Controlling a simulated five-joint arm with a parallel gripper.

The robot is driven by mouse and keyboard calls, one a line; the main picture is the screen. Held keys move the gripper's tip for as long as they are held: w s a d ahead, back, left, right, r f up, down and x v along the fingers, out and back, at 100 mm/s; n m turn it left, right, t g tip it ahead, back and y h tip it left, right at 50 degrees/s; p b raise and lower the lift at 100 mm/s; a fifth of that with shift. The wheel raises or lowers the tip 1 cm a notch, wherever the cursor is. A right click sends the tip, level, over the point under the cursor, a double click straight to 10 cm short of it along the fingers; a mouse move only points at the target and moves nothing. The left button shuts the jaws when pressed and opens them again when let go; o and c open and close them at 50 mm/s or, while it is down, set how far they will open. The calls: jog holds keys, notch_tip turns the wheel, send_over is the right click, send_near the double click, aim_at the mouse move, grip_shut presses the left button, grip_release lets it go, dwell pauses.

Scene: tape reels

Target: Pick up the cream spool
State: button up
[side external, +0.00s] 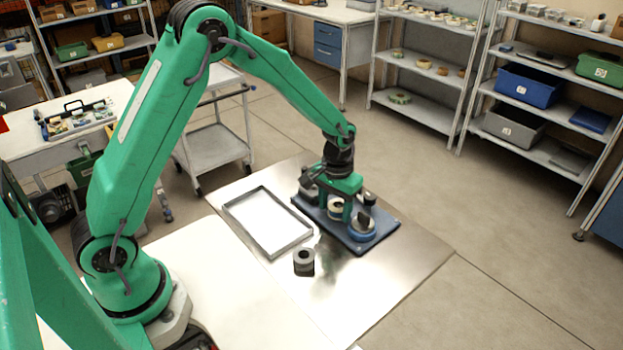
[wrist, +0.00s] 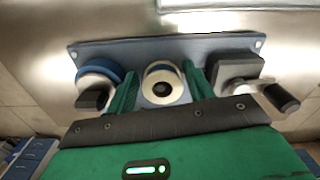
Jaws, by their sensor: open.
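The cream spool (side external: 335,210) sits on the blue base plate (side external: 388,221), partly hidden by my gripper (side external: 345,208) in the side view. In the wrist view the cream spool (wrist: 163,76) shows its pale ring and dark centre hole between the two green fingers of my gripper (wrist: 160,82). The fingers are open, one on each side of the spool, with a narrow gap visible on the left. I cannot tell exactly how far down the fingers reach.
A blue spool (side external: 362,228) with a dark block by it stands on the plate beside my gripper. A dark block (wrist: 235,65) stands on the other side. The table's front right is clear.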

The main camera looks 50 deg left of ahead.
aim_at(336, 209)
jog(key=c, duration=0.7)
jog(key=shift+r, duration=0.15)
jog(key=shift+r, duration=0.5)
jog(key=r, duration=0.3)
jog(key=shift+s+d+r, duration=0.1)
jog(key=shift+d+r, duration=0.05)
jog(key=shift+d, duration=0.05)
jog(key=s+d+r, duration=0.2)
jog(key=d, duration=0.1)
jog(key=s+d+r, duration=0.2)
jog(key=d, duration=0.1)
jog(key=s+d+r, duration=0.2)
jog(key=d, duration=0.1)
jog(key=shift+s+d+r, duration=0.1)
jog(key=shift+s+r, duration=0.15)
jog(key=shift+c, duration=0.2)
